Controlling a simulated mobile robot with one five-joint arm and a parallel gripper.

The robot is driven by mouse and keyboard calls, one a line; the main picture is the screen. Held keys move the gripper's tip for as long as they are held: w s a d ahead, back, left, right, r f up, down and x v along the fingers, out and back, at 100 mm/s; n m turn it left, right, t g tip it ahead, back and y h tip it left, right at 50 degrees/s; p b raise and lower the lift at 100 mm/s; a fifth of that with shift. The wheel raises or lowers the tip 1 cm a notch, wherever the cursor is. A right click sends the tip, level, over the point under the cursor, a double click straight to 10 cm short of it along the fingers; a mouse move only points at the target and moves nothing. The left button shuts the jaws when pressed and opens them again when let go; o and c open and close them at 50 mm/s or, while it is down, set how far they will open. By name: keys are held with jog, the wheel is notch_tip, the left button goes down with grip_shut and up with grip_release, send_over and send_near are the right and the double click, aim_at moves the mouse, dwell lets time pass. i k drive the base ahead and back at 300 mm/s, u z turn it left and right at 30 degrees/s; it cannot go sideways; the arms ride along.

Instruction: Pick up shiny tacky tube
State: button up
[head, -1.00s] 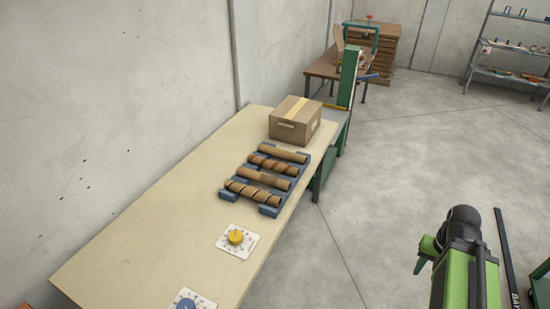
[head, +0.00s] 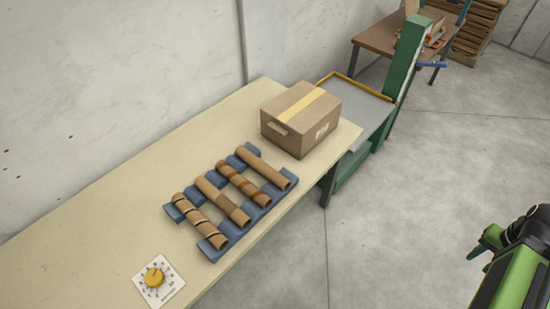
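Several cardboard tubes lie side by side in a blue cradle rack (head: 292,180) on the bench. The left end tube (head: 200,221) has dark spiral bands. The tube beside it (head: 223,201) is brown with a darker patch towards its near end. The third tube (head: 243,184) has reddish-brown spiral bands. The right end tube (head: 263,167) looks plain brown. I cannot tell for certain which one is shiny and tacky. Part of my green and black arm shows at the lower right, away from the bench. My gripper's fingertips are not visible.
A closed cardboard box (head: 300,119) with yellow tape stands behind the rack. A card with a yellow dial (head: 154,276) lies near the front. The beige bench (head: 110,215) is bare at left. A green-framed machine (head: 403,75) adjoins its far end. Floor at right is clear.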

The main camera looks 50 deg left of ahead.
aim_at(259, 197)
jog(key=i, duration=1.4)
jog(key=u, duration=2.4)
jog(key=k, duration=0.15)
jog(key=u, duration=2.15)
jog(key=i, duration=1)
jog(key=u, duration=0.3)
